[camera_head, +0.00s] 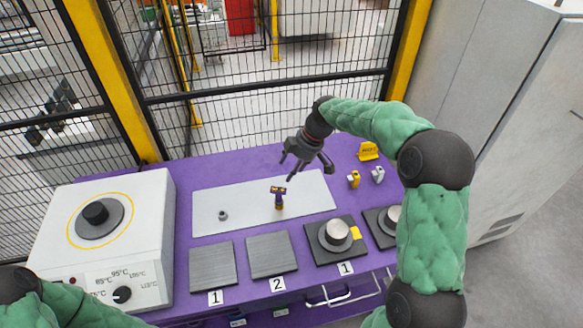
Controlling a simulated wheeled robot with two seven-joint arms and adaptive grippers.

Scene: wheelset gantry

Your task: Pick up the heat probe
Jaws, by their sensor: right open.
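A small dark-blue and yellow tool (278,197), which looks like the heat probe, stands on the light grey mat (240,199) on the purple table. My right gripper (305,168) is open and empty. It hangs above the far edge of the mat, a little beyond the tool and to its right in the picture, not touching it. Part of my left arm shows at the lower left corner; its gripper is out of view.
A small grey ring (223,215) lies left on the mat. A white heater box (105,240) stands left. Dark square plates (272,255) and metal cylinders (335,234) line the front. Small yellow and grey pieces (354,180) and a yellow sign (368,151) stand right. Mesh fence stands behind.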

